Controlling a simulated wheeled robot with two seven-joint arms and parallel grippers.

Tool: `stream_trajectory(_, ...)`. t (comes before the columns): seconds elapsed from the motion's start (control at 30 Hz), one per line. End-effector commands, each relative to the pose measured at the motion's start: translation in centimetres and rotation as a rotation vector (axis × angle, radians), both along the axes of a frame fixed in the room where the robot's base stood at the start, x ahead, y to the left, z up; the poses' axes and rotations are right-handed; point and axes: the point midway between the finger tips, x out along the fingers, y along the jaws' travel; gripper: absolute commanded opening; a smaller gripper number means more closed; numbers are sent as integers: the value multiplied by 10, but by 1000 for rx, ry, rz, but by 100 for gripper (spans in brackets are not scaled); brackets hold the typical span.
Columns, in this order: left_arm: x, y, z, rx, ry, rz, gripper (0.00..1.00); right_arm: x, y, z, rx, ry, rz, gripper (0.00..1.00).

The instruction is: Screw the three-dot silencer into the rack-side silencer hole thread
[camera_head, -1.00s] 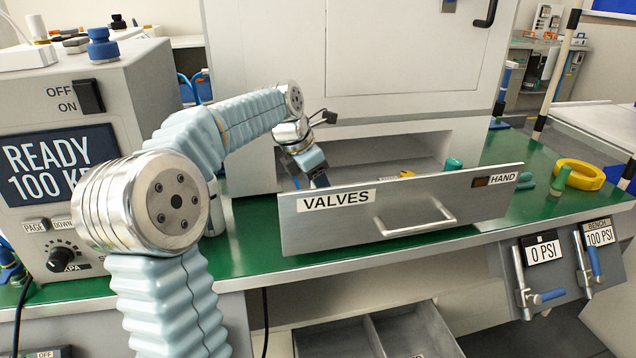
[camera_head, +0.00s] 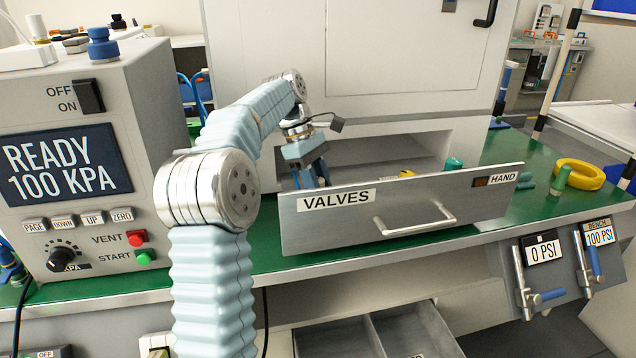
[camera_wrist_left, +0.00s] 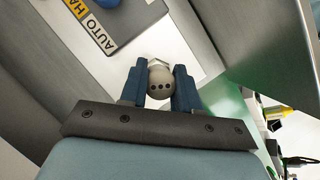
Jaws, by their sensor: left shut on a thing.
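My left gripper (camera_head: 318,180) is above the open drawer marked VALVES (camera_head: 300,225), near its left end, with the fingertips partly behind the front panel. In the left wrist view my left gripper (camera_wrist_left: 163,76) has its blue fingers on both sides of a rounded grey three-dot silencer (camera_wrist_left: 160,84). The dots face the camera. A pale metallic edge shows just beyond the silencer. I cannot tell whether it touches anything there. The rack-side silencer hole thread cannot be made out. My right gripper is in neither view.
A panel with AUTO and partly cut HAND labels (camera_wrist_left: 98,38) lies beyond the fingers. A pressure unit (camera_head: 90,190) stands left of my arm. A yellow ring (camera_head: 580,174) and a green cylinder (camera_head: 559,181) stand on the green bench top at right.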

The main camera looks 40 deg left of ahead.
Motion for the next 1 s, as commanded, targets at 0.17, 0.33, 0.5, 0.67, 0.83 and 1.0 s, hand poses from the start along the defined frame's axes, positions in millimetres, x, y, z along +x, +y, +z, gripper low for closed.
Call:
stream_trajectory(0.17, 0, 0, 0, 1, 0, 2, 34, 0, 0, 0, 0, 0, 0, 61)
stream_trajectory(0.33, 0, 0, 0, 1, 1, 4, 45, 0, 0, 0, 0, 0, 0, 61)
stream_trajectory(0.5, 0, 0, 0, 1, 1, 12, 45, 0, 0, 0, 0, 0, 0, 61)
stream_trajectory(0.67, -2, -1, 1, -1, -2, 238, 45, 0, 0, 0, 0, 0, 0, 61)
stream_trajectory(0.83, -1, -2, 1, -1, -3, 611, 45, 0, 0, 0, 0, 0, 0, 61)
stream_trajectory(1.0, 0, -1, 0, 1, -3, 915, 45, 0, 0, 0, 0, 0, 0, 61)
